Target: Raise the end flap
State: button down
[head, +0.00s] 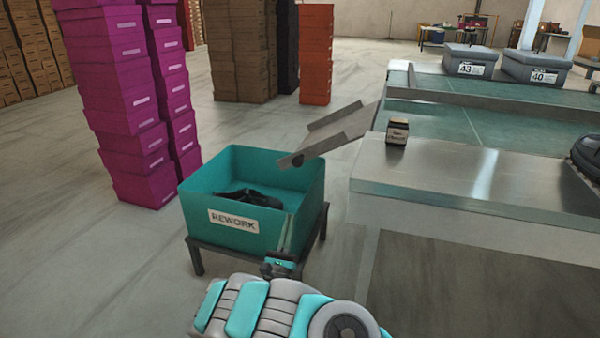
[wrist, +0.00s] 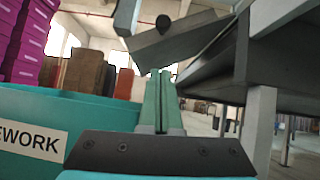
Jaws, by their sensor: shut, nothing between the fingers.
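The end flap (head: 345,128) is a grey metal plate with raised sides at the end of the conveyor line. It slopes down to the left, its low end by the bin's far right corner. A dark round knob (head: 297,160) sits at its low end. In the wrist view the flap (wrist: 185,42) and knob (wrist: 163,22) are above and beyond my fingers. My gripper (head: 287,232) is at the bin's front right side, below and nearer than the knob. In the wrist view my gripper (wrist: 160,74) has its fingers together, empty and apart from the flap.
A teal REWORK bin (head: 203,205) with a dark shoe (head: 250,197) inside stands on a dark low stand (head: 195,258). The metal line end (head: 440,180) is at the right, with a small labelled block (head: 397,131) on it. Magenta box stacks (head: 120,90) stand left.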

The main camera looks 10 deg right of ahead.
jog(key=s+r+x, duration=0.1)
jog(key=r+x, duration=0.1)
jog(key=x, duration=1)
jog(key=shift+a+r, duration=0.3)
